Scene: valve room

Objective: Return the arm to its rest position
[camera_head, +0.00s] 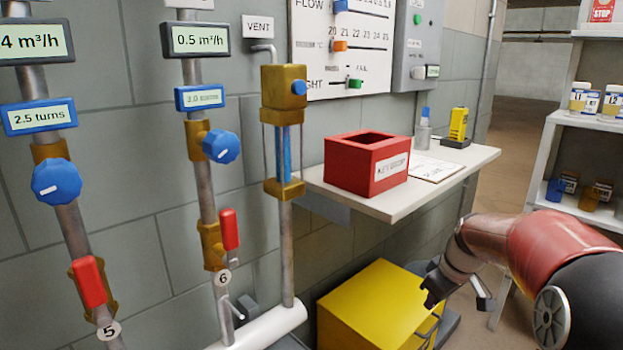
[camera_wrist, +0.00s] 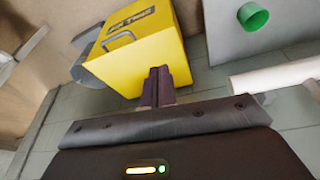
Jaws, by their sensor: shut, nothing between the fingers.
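My arm reaches in from the right edge in the head view, red and dark grey, bent downward. My gripper (camera_head: 432,296) hangs at its end, in front of the yellow box (camera_head: 375,300) on the floor below the shelf. In the wrist view my gripper (camera_wrist: 159,84) has its fingers together with nothing between them. The yellow box (camera_wrist: 150,55), with a handle and a dark label, lies just beyond the fingertips there. I cannot tell whether the fingers touch it.
A wall shelf (camera_head: 455,163) holds a red box (camera_head: 350,165), a bottle (camera_head: 423,132) and a yellow device (camera_head: 458,124). Pipes with blue knobs (camera_head: 222,147) and red handles (camera_head: 229,228) stand at left. A storage rack (camera_head: 545,150) stands at right. A green knob (camera_wrist: 253,16) shows in the wrist view.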

